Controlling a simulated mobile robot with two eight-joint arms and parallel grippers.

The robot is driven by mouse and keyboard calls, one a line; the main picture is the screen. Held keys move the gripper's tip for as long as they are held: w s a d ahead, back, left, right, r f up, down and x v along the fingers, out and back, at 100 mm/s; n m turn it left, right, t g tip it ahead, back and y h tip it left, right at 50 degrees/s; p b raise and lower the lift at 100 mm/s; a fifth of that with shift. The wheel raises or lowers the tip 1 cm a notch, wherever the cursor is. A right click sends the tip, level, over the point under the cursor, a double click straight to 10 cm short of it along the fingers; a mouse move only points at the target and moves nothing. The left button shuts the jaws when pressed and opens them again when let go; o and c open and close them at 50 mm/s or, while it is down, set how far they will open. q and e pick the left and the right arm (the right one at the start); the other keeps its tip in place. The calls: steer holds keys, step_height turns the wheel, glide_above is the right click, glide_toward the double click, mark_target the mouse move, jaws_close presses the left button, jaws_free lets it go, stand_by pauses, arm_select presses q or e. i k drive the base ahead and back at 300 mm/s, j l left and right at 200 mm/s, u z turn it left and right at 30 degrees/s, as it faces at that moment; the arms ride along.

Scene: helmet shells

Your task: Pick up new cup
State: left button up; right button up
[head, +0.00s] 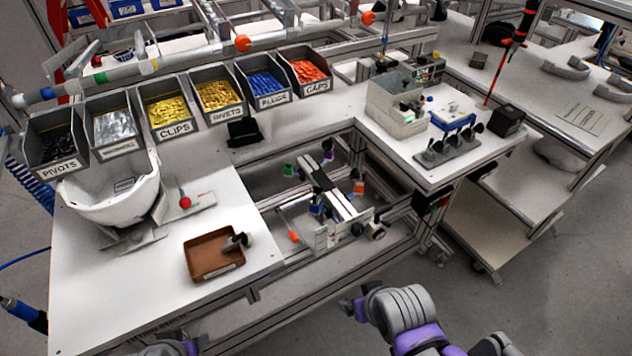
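Several dark cup-shaped pieces stand in a grey rack (447,149) on the right-hand worktable; which one is the new cup I cannot tell. Another dark piece with a grey part (236,242) lies in a brown tray (203,272) on the left table, at the tray's right side. My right gripper (350,307) is low in the middle of the head view, in front of the tables and well away from the rack. Its fingers are small and partly hidden by the wrist. Part of my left arm shows at the bottom edge; its gripper tips are not clearly visible.
A white helmet shell (113,201) sits on a stand at the left, below a row of labelled bins (168,111). A grey box (396,106) and a black block (508,121) stand near the rack. A frame with a mechanism (333,196) fills the gap between the tables.

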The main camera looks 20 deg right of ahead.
mark_target(437, 146)
steer(key=z, duration=1.5)
